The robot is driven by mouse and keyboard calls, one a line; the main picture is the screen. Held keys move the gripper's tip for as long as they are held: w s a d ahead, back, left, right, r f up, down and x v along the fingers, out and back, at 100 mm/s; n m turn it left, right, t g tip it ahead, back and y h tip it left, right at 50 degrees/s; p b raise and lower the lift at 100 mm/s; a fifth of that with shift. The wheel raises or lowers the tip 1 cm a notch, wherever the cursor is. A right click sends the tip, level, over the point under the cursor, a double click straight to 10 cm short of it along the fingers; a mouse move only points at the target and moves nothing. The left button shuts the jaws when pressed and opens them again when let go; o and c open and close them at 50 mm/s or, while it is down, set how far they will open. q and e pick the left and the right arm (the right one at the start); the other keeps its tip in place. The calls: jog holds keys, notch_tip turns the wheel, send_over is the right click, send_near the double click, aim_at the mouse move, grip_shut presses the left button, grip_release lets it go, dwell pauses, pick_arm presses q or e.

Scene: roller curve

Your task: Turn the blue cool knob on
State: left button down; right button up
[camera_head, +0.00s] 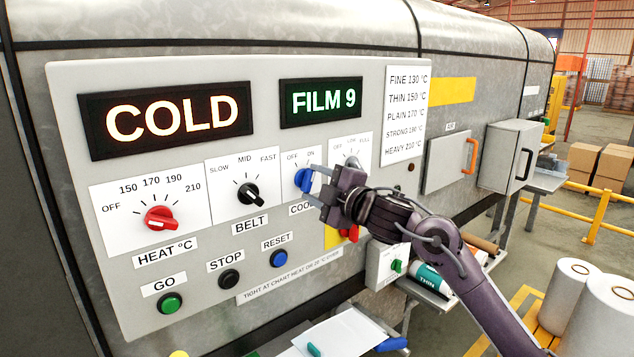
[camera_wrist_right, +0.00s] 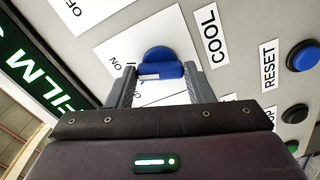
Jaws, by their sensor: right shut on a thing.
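The blue cool knob (camera_head: 303,180) sits on a white plate marked OFF and ON, above the COOL label, and my right gripper partly covers it. My right gripper (camera_head: 318,187) reaches it from the right. In the right wrist view the blue knob (camera_wrist_right: 158,55) shows between the two fingers of my right gripper (camera_wrist_right: 160,78), which are shut on its raised bar. A white mark shows on the bar. I cannot tell for sure whether the mark points at OFF or ON. My left gripper is not in view.
A red heat knob (camera_head: 160,217) and a black belt knob (camera_head: 248,193) stand to the left. Below are a green GO button (camera_head: 170,302), a black STOP button (camera_head: 229,279) and a blue RESET button (camera_head: 279,258). The COLD display (camera_head: 172,117) is lit above.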

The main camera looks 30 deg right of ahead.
jog(key=shift+o, duration=0.2)
jog(key=shift+f+m, duration=0.1)
jog(key=shift+m, duration=0.5)
jog(key=o, duration=1)
jog(key=shift+c, duration=0.2)
jog(key=shift+s, duration=0.5)
jog(key=s+b, duration=0.3)
jog(key=s, duration=0.3)
jog(key=shift+s+d, duration=0.3)
jog(key=shift+s, duration=0.1)
